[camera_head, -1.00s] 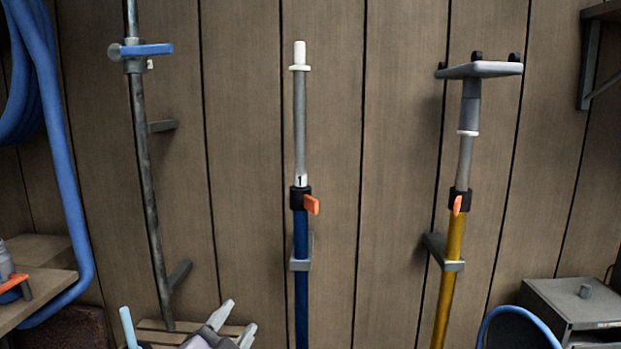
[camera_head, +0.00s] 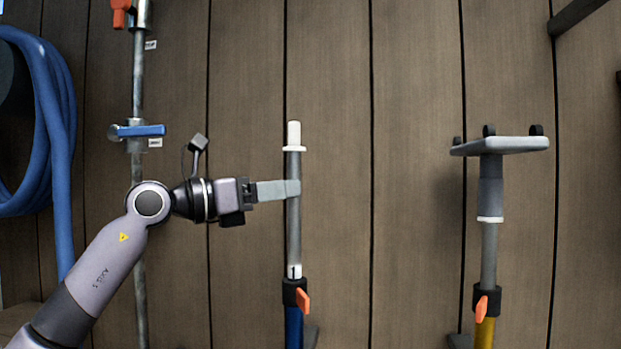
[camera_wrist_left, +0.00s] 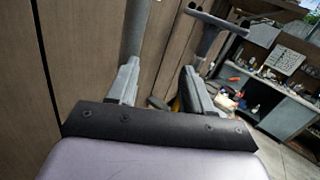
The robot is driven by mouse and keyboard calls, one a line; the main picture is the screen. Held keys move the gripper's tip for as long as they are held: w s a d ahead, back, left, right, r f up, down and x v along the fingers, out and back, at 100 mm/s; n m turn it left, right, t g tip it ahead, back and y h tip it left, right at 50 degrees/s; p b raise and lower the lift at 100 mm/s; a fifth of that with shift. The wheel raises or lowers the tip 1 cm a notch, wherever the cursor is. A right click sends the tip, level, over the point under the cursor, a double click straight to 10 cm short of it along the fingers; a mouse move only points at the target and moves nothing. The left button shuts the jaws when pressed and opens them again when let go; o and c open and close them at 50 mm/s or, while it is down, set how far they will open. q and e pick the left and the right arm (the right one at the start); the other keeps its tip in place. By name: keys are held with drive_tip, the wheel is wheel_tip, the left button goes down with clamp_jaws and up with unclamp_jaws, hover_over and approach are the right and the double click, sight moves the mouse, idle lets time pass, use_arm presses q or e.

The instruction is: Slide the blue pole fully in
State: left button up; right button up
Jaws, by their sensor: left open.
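The blue pole stands upright against the plank wall, its blue outer tube (camera_head: 293,328) at the bottom edge of the head view. Its grey inner tube (camera_head: 293,235) sticks far out above a black collar with an orange lever (camera_head: 303,301), up to a white tip (camera_head: 293,135). My left gripper (camera_head: 290,189) comes from the left, open, its finger crossing the inner tube's upper part. In the left wrist view, the tube (camera_wrist_left: 136,28) rises by the left finger of my gripper (camera_wrist_left: 160,90). Whether it lies between the fingers I cannot tell. My right gripper is not visible.
A yellow pole (camera_head: 485,333) with a grey T-shaped head stands to the right. A metal pipe with a blue valve handle (camera_head: 142,131) runs behind my left arm. A coiled blue hose (camera_head: 60,130) hangs at far left. The wall between the poles is clear.

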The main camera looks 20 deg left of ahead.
sight(289, 175)
use_arm(q)
drive_tip(key=w+y, duration=0.1)
drive_tip(key=w, duration=0.1)
drive_tip(key=w+r+p, duration=0.1)
drive_tip(key=w, duration=0.1)
drive_tip(key=w+r+y+p, duration=0.1)
drive_tip(key=w, duration=0.1)
drive_tip(key=shift+a+r+t+y, duration=0.1)
drive_tip(key=shift+r+t+y, duration=0.1)
drive_tip(key=shift+t+y, duration=0.1)
drive_tip(key=shift+w+f, duration=0.1)
drive_tip(key=shift+w, duration=0.15)
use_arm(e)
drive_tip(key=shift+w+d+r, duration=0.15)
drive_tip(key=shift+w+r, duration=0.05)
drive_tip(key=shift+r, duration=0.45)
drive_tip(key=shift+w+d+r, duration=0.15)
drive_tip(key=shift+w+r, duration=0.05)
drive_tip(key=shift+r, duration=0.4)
